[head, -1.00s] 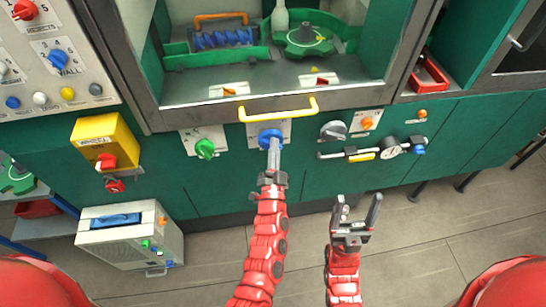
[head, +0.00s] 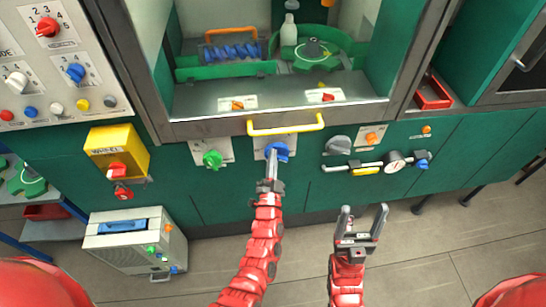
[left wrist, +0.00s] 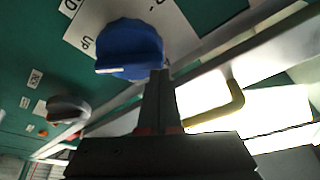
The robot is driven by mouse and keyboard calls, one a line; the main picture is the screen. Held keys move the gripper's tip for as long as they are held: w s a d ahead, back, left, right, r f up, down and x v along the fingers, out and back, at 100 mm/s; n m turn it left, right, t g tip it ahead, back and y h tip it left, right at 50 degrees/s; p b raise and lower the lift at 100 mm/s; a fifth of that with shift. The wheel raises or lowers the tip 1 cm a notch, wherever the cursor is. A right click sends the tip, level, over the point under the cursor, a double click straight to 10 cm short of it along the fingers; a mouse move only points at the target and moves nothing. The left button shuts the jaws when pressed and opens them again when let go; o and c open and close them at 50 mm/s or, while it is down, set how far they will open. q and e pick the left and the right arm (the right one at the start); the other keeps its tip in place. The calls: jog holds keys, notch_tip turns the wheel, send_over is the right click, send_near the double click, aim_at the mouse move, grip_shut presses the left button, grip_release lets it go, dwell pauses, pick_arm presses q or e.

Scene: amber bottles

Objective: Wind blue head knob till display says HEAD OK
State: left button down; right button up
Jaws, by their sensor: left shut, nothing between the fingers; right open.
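The blue head knob (head: 278,151) sits on a pale plate on the green front panel, below the yellow handle. In the left wrist view the blue knob (left wrist: 130,48) is large and close, with "UP" lettering on the plate beside it. My left gripper (head: 272,160) is shut and empty, with its tips at the lower left edge of the knob. In the left wrist view its fingers (left wrist: 160,75) are together at the knob's edge; whether they touch it I cannot tell. My right gripper (head: 364,215) is open and empty, low and to the right. I see no readable HEAD display.
A yellow handle (head: 286,129) runs just above the knob. A green knob (head: 212,159) is to the left; a grey knob (head: 339,145) and a gauge (head: 394,161) are to the right. A yellow box (head: 117,152) sticks out at the left. The floor at right is clear.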

aim_at(265, 154)
pick_arm(q)
jog(key=shift+a+f+n+b, duration=0.1)
jog(key=shift+f+n+b, duration=0.05)
jog(key=shift+n+b, duration=0.35)
jog(key=shift+y, duration=0.4)
jog(key=f+n+y+b, duration=0.1)
jog(key=n+b, duration=0.2)
jog(key=n, duration=0.1)
jog(key=a+f+n+y+b, duration=0.1)
jog(key=n+y+b, duration=0.1)
jog(key=n+b, duration=0.2)
jog(key=n+y+b, duration=0.2)
jog(key=n+b, duration=0.2)
jog(key=shift+s+a+f, duration=0.15)
jog(key=shift+a+f, duration=0.1)
jog(key=shift+f, duration=0.15)
jog(key=shift+f+n+g+y+b, duration=0.2)
jog(key=shift+n+y+b, duration=0.4)
jog(key=shift+n, duration=0.55)
jog(key=shift+f+n+g+y+b, duration=0.1)
jog(key=shift+n+g+y+b, duration=0.25)
jog(key=shift+n+b, duration=0.65)
jog(key=shift+n, duration=0.25)
